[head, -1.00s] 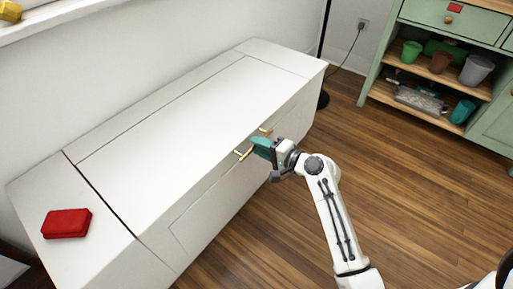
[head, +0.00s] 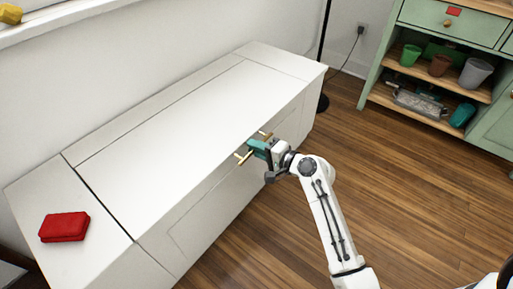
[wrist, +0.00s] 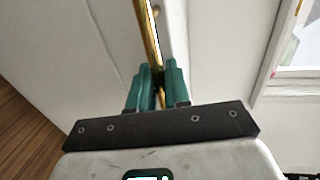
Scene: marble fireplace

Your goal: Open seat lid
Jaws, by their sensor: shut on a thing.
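The white bench seat has a long lid (head: 180,130) on top, with a dark seam along its left end. The lid lies flat or nearly flat; I cannot tell whether it is slightly raised. A brass bar handle (head: 243,157) sits at the lid's front edge, right of the middle. My gripper (head: 259,147) has teal fingers shut on the handle, with both bar ends showing beside them. In the wrist view, the brass bar (wrist: 150,45) runs between the teal fingertips of my gripper (wrist: 157,78).
A red box-like item (head: 64,227) lies on the bench's left end, off the lid. A green shelf unit (head: 385,60) with pots stands at the back right. A black pole (head: 322,50) stands behind the bench's right end. The wooden floor (head: 430,190) is clear.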

